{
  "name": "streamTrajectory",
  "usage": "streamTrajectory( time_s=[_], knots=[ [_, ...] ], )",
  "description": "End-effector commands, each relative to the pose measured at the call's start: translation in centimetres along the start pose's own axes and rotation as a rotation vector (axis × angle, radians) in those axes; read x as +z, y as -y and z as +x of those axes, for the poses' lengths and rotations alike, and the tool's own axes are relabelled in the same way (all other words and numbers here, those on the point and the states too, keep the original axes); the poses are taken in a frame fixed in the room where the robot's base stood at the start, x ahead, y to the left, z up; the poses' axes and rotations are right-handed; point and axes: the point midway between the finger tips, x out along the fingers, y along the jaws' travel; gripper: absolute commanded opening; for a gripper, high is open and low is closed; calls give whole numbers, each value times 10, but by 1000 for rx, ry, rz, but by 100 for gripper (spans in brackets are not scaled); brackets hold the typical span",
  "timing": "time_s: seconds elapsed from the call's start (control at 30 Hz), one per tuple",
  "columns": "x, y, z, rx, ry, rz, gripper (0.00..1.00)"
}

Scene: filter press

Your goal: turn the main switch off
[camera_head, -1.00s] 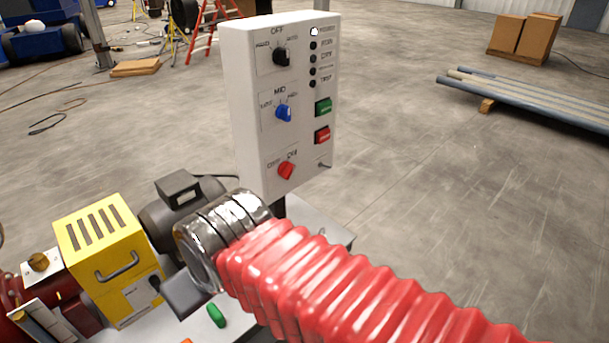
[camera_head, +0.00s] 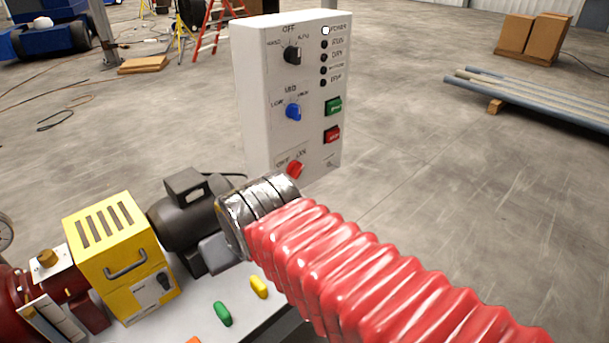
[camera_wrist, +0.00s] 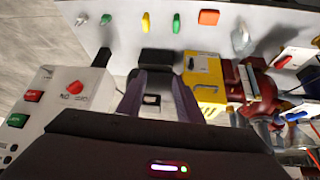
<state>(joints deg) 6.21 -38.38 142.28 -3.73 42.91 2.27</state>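The white control panel (camera_head: 250,85) stands upright behind my arm in the head view. The red rotary switch (camera_head: 295,168) is low on its face, with small lettering above it. Its grip leans toward the upper right, but the lettering is too blurred to read surely. In the wrist view the panel appears upside down at the left, with the red switch (camera_wrist: 74,87) left of my fingers and apart from them. My gripper (camera_wrist: 156,80) is open, with nothing between its fingers. In the head view my red sleeve and metal cuff hide it.
The panel also has a black knob (camera_head: 292,55), a blue knob (camera_head: 293,111), a green button (camera_head: 333,106) and a red button (camera_head: 332,134). A yellow box (camera_head: 120,260) and a dark motor (camera_head: 185,225) stand left of my arm. Green (camera_head: 222,313) and yellow (camera_head: 259,287) pieces lie on the bench.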

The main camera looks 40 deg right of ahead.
Motion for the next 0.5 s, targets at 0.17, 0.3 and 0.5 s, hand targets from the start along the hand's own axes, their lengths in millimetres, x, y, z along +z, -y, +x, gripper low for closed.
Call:
streamTrajectory(
  time_s=[0.17, 0.3, 0.5],
  knots=[
    [-47, -56, 30, 119, -115, 97, 33],
    [-80, -101, 51, 190, -218, 154, 33],
    [-116, -162, 77, 244, -355, 210, 33]
  ],
)
